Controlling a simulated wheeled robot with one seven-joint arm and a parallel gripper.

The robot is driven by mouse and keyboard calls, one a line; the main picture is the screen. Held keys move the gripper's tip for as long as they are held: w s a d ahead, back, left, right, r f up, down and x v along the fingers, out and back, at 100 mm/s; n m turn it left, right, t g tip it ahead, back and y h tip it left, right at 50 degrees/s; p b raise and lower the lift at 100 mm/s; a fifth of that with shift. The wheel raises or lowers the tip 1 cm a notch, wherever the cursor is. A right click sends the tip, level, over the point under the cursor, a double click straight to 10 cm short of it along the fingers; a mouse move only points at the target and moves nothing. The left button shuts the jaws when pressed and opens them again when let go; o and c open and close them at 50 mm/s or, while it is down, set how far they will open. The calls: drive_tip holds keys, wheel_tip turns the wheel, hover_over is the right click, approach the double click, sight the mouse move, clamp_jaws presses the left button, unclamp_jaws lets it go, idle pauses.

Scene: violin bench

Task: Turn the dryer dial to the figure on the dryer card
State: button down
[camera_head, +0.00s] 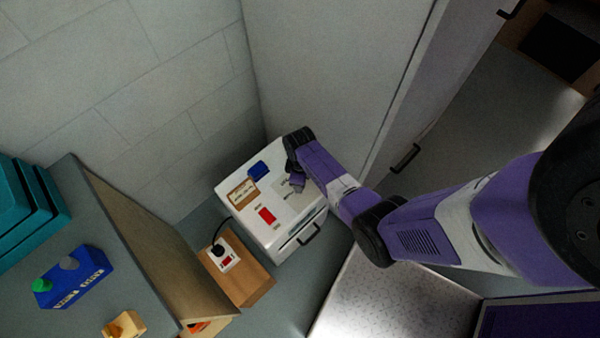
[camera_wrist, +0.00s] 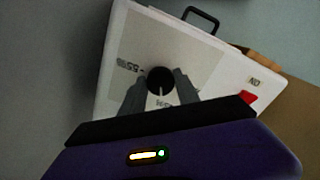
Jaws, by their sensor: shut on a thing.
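The dryer is a white box (camera_head: 235,207) with a dark handle on its front, low in the corner. In the wrist view, its dial is a round black knob (camera_wrist: 160,77) on a grey panel (camera_wrist: 140,45). A pale line on the knob points down toward my wrist. My gripper (camera_wrist: 160,88) is shut on the dial, one grey finger on each side. In the head view my gripper (camera_head: 297,182) is over the panel and hides the dial. A tan-framed card (camera_head: 242,193) lies on the dryer top; its writing is unreadable.
A red switch (camera_head: 266,215) and a blue block (camera_head: 258,171) are on the dryer top. A wooden block with a socket (camera_head: 228,258) stands next to the dryer. A grey bench (camera_head: 110,240) is at left, with a blue button box (camera_head: 72,278). Walls close in behind.

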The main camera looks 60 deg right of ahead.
drive_tip(key=shift+n, duration=0.6)
drive_tip(key=c, duration=0.9)
unclamp_jaws()
drive_tip(key=shift+r, duration=0.15)
drive_tip(key=shift+r+p, duration=0.65)
drive_tip(key=shift+r, duration=3.1)
